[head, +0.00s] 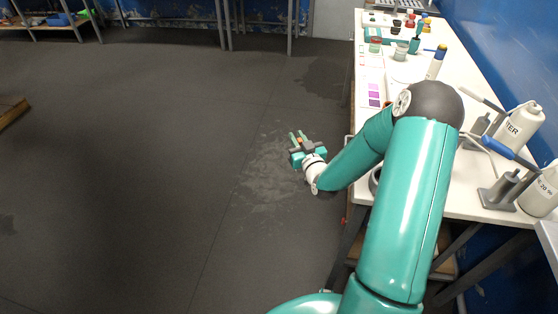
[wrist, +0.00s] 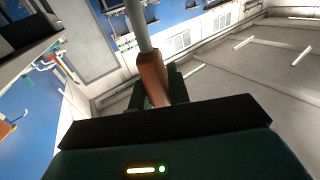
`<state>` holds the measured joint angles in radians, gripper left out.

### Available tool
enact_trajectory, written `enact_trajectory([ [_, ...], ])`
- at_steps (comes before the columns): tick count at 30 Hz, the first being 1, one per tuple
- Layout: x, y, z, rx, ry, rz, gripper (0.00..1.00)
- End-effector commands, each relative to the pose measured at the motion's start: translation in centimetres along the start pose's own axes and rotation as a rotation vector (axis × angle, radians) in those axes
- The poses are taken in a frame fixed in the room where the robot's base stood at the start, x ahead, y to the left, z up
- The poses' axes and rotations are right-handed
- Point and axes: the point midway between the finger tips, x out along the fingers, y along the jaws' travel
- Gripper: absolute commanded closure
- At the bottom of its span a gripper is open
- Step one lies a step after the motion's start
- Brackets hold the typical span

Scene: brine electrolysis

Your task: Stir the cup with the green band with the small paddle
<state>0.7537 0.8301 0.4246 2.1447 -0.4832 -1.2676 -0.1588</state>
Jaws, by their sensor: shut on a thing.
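My gripper (head: 299,138) is out over the open floor, left of the bench. In the wrist view it is shut on the brown handle of the small paddle (wrist: 152,78), whose grey shaft runs up and away. The paddle's far end is out of that view. On the far part of the bench stands a small cup with what looks like a green band (head: 375,45); it is too small to be sure. It is well apart from my gripper and the paddle.
The white bench (head: 415,75) runs along the right. White bottles (head: 521,124) and a grey stand (head: 500,190) are nearer.

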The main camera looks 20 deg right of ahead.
Motion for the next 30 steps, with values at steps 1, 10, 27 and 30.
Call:
enact_trajectory([
  [1, 0.4, 1.9, -1.6, -0.008, 0.005, 0.009, 1.00],
  [10, 0.3, 11.8, -10.4, -0.013, -0.005, 0.065, 1.00],
  [27, -8.7, 28.3, -27.6, -0.026, -0.028, 0.327, 1.00],
  [30, -11.7, 30.9, -29.5, -0.025, -0.026, 0.402, 1.00],
])
